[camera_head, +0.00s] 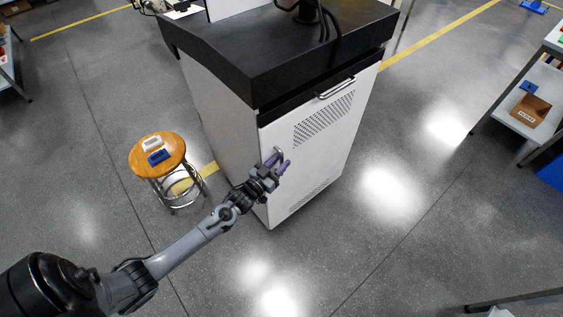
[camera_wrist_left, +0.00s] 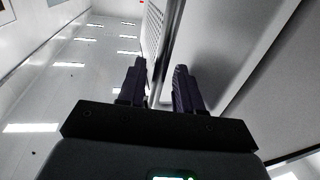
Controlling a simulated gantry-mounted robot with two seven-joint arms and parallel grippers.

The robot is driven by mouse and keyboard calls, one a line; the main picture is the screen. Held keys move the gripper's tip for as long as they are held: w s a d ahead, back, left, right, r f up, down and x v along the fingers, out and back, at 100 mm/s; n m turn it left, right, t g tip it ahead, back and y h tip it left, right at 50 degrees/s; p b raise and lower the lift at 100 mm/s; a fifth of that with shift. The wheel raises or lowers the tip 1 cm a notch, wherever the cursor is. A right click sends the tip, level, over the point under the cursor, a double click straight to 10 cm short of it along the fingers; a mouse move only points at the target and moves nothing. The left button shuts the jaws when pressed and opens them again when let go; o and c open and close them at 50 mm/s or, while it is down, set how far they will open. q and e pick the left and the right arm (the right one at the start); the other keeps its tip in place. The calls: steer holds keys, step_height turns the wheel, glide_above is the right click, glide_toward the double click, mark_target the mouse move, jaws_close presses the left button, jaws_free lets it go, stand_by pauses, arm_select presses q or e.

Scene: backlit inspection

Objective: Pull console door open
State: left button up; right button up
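The console (camera_head: 215,110) is a white cabinet with a black sloped top. Its front door (camera_head: 325,135) has vent perforations and looks shut. A small upright handle (camera_head: 279,151) sits near the door's left edge. My left gripper (camera_head: 278,164) is at this handle, its two purple-tinted fingers apart. In the left wrist view, a thin upright bar (camera_wrist_left: 162,55), which looks like the handle, runs between the fingers of my left gripper (camera_wrist_left: 160,80). Gaps seem to show beside the bar; contact cannot be made out. My right gripper is not in view.
A wooden-topped stool (camera_head: 145,165) with a white and a blue item stands left of the console. A metal bar handle (camera_head: 336,88) is higher on the front. A shelf with a cardboard box (camera_head: 530,110) is at right. The floor before the door is clear.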

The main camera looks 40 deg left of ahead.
arm_select(q)
steer(key=shift+w, duration=0.6)
steer(key=shift+c, duration=0.3)
jaws_close()
